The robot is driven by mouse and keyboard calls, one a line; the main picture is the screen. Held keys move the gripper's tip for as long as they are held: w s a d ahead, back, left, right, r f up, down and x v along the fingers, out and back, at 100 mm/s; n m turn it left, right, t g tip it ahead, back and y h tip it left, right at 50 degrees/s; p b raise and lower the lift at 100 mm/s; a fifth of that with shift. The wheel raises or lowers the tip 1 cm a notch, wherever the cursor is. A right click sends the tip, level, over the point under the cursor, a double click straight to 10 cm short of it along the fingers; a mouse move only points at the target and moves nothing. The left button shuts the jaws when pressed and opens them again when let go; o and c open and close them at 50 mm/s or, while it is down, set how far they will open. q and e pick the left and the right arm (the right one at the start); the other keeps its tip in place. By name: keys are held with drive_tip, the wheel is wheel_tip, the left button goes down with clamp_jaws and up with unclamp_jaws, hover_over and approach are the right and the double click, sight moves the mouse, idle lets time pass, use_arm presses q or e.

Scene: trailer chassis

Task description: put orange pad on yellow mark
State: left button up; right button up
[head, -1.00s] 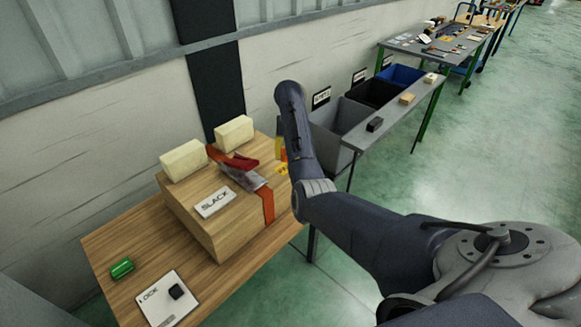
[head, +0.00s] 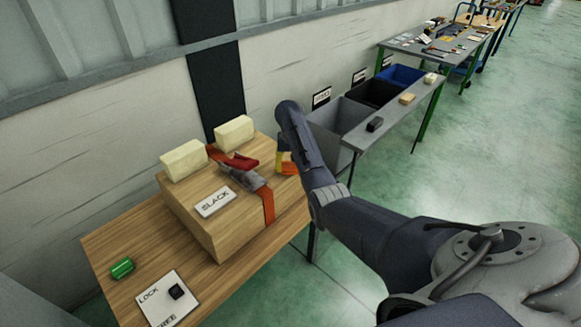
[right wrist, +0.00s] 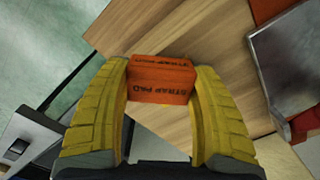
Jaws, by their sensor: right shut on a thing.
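My right gripper (right wrist: 160,100) has two yellow fingers shut on the orange pad (right wrist: 162,80), a small block lettered "STRAP PAD". The pad is held between the fingers above or on a wooden surface; I cannot tell whether it touches. In the head view the gripper (head: 281,157) is mostly hidden behind my arm, at the right edge of the wooden box (head: 222,226), and orange and yellow show there. I cannot make out the yellow mark now. My left gripper is not in view.
An orange strap (head: 268,207) with a grey buckle (head: 245,178) crosses the box, close to the gripper. Two cream blocks (head: 184,160) stand at its back. A "SLACK" label (head: 215,202) lies on it. A green cylinder (head: 122,268) and a lock card (head: 165,300) lie on the table (head: 205,290).

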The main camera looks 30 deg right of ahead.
sight(291, 165)
drive_tip(key=shift+f, duration=0.1)
drive_tip(key=o, duration=1.2)
wheel_tip(291, 165, up, 12)
drive_tip(key=shift+r, duration=0.1)
